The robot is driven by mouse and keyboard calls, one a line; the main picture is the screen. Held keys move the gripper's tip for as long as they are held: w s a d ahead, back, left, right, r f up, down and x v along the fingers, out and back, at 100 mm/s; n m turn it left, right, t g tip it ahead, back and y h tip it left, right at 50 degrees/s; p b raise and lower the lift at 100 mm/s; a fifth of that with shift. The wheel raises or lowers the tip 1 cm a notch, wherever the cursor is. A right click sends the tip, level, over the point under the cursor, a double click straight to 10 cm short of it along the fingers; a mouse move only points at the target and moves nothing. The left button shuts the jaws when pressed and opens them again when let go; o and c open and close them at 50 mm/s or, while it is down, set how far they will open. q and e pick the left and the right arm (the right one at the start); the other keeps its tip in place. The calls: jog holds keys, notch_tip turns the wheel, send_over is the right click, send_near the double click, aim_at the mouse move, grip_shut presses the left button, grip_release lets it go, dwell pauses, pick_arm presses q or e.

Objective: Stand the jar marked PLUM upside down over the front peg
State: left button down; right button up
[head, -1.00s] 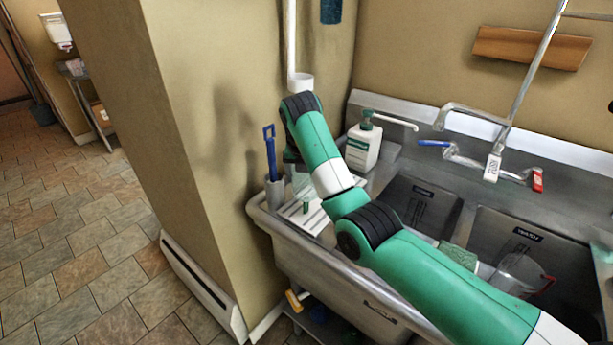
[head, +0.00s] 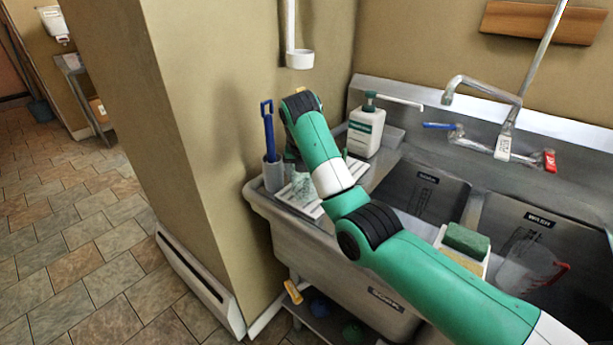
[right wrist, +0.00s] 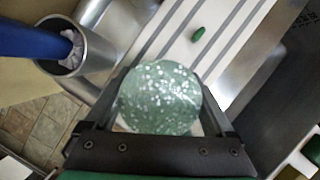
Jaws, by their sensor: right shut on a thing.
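My right gripper (right wrist: 162,100) is shut around a clear greenish glass jar (right wrist: 160,97), whose round speckled end faces the wrist camera. In the head view the jar (head: 300,189) is below my right wrist, over the front part of the white slotted rack (head: 312,209). No PLUM marking is visible. One green peg (right wrist: 198,33) shows on the rack beyond the jar in the right wrist view. The front peg is not visible, and I cannot tell whether the jar is around it or above it. My left gripper is out of view.
A metal cup (head: 273,173) with a blue-handled brush (head: 268,130) stands close left of the jar. A soap bottle (head: 366,131) stands behind the rack. Sink basins (head: 425,195), a sponge (head: 467,240) and a clear jug (head: 528,265) are to the right.

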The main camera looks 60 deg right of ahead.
jog(key=shift+r+p, duration=0.1)
jog(key=shift+p, duration=0.4)
jog(key=shift+f+b, duration=0.5)
jog(key=shift+f, duration=0.05)
jog(key=o, duration=1.2)
jog(key=shift+o, duration=0.2)
jog(key=shift+a+r+p, duration=0.1)
jog(key=shift+r+p, duration=0.25)
jog(key=shift+p, duration=0.5)
jog(key=shift+s+a+r+p, duration=0.15)
jog(key=shift+a+r+p, duration=0.3)
jog(key=shift+p, duration=1.5)
